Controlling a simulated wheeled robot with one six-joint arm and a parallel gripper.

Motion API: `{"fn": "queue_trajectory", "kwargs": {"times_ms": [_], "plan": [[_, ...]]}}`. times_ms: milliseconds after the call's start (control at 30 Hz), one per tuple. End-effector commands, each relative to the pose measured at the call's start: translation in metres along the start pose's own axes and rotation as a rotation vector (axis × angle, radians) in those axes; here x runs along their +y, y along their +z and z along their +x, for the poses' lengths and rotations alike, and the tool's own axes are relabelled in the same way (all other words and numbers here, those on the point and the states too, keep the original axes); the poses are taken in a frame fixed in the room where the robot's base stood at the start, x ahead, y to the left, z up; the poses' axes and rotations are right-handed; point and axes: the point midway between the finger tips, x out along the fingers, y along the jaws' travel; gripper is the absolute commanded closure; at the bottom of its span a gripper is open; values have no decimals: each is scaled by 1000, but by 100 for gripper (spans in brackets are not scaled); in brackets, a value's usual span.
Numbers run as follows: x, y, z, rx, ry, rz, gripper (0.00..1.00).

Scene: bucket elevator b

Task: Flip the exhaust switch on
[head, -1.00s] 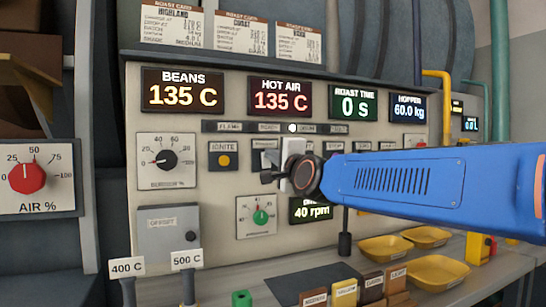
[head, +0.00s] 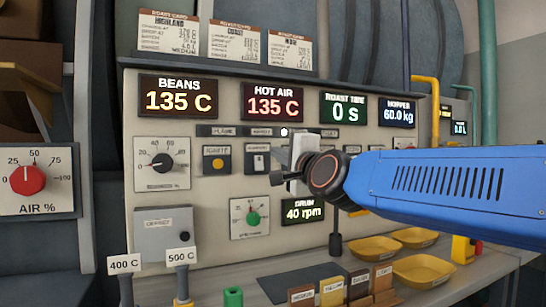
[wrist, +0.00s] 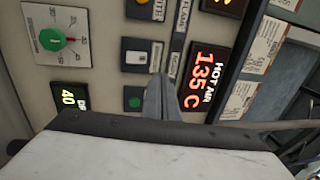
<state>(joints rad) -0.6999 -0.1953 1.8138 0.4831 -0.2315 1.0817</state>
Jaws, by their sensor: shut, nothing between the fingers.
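A small switch plate (head: 257,160) with a light toggle sits on the roaster panel, just right of the ignite button (head: 215,160). Its label is too small to read, so I cannot confirm that it is the exhaust switch. It also appears in the wrist view as a dark plate with a white toggle (wrist: 138,57). In the wrist view the closed fingertips (wrist: 160,82) lie beside the plate. I cannot tell whether they touch the panel.
A green button (wrist: 134,101) is on the neighbouring plate in the wrist view. A burner dial (head: 163,163) and a green-knobbed drum dial (head: 253,218) are on the panel. Yellow trays (head: 424,268) and small labelled blocks (head: 331,292) stand on the ledge below.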

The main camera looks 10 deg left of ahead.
Motion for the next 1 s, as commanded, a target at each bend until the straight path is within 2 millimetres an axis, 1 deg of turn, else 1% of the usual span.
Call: {"fn": "queue_trajectory", "kwargs": {"times_ms": [33,100,300,467,1000], "plan": [[-4,0,-8,0,-2,2,100],[-6,0,-16,0,-2,1,100],[-10,0,-31,0,0,1,100],[-11,0,-35,0,0,0,100],[-12,0,-35,0,0,0,100]]}}
